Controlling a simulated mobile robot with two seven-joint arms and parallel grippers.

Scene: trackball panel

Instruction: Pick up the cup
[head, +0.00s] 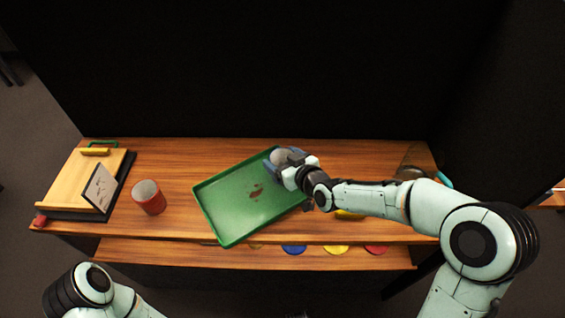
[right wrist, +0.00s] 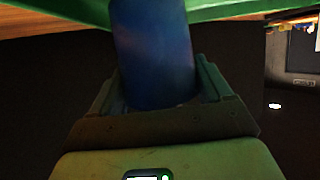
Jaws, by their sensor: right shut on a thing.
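A red cup (head: 148,203) stands upright on the wooden table, left of the green tray. My right gripper (head: 285,168) is over the far right corner of the tray, well away from the red cup. It is shut on a blue rounded object (right wrist: 153,60), which lies between its fingers in the right wrist view. Only a little of this object shows in the head view, so I cannot tell whether it is a cup or whether it touches the tray. Part of my left arm shows at the bottom left, but its gripper is out of view.
The green tray (head: 230,205) lies askew mid-table with a small brown mark inside. A wooden board (head: 85,178) and a tilted picture card (head: 100,187) are at the left. A clear round container (head: 418,160) stands at the far right. Coloured discs (head: 336,250) lie on the lower shelf.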

